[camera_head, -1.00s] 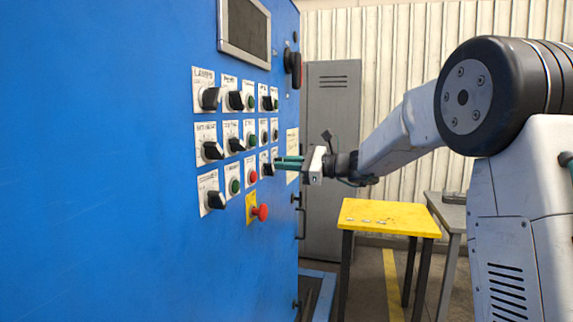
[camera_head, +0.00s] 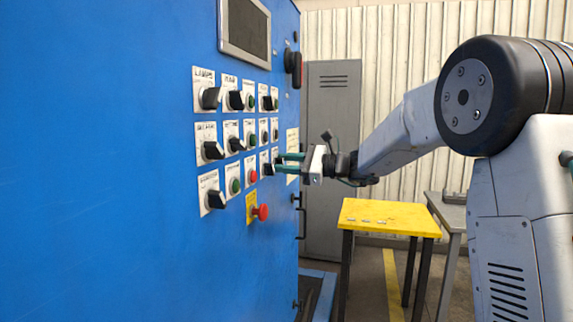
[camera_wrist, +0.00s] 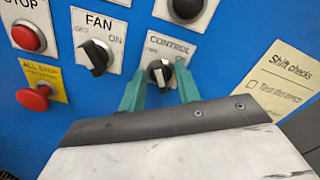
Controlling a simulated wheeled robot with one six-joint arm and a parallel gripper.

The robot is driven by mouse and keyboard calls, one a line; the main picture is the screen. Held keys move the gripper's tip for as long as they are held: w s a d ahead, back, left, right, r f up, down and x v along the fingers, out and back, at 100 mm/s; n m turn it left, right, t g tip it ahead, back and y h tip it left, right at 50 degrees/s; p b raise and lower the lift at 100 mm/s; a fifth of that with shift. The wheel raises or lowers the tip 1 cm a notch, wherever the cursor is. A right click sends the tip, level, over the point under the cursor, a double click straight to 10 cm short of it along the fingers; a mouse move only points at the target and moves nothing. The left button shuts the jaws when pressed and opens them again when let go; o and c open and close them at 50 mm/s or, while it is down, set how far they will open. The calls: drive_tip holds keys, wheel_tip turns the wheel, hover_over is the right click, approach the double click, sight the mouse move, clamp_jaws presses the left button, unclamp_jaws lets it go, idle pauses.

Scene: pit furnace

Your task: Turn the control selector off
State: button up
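The control selector (camera_wrist: 160,73) is a black knob on a white plate labelled CONTROL in the wrist view, on the blue panel. In the head view it is the black knob (camera_head: 267,169) at the lower right of the rows of controls. My gripper (camera_wrist: 160,88) is open, its two green fingers apart, one on each side of the knob. In the head view my gripper (camera_head: 282,163) is at the panel face. The fingers do not clearly touch the knob. I cannot read the knob's setting for certain.
The FAN selector (camera_wrist: 95,56) is left of CONTROL, with a red stop button (camera_wrist: 28,37) and a red all-stop button (camera_wrist: 33,98) farther left. Another black knob (camera_wrist: 186,8) is above. A paper note (camera_wrist: 285,78) is right. A yellow table (camera_head: 390,216) stands behind.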

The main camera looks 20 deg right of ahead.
drive_tip(key=shift+d, duration=0.1)
drive_tip(key=v, duration=0.7)
drive_tip(key=shift+s+d, duration=0.25)
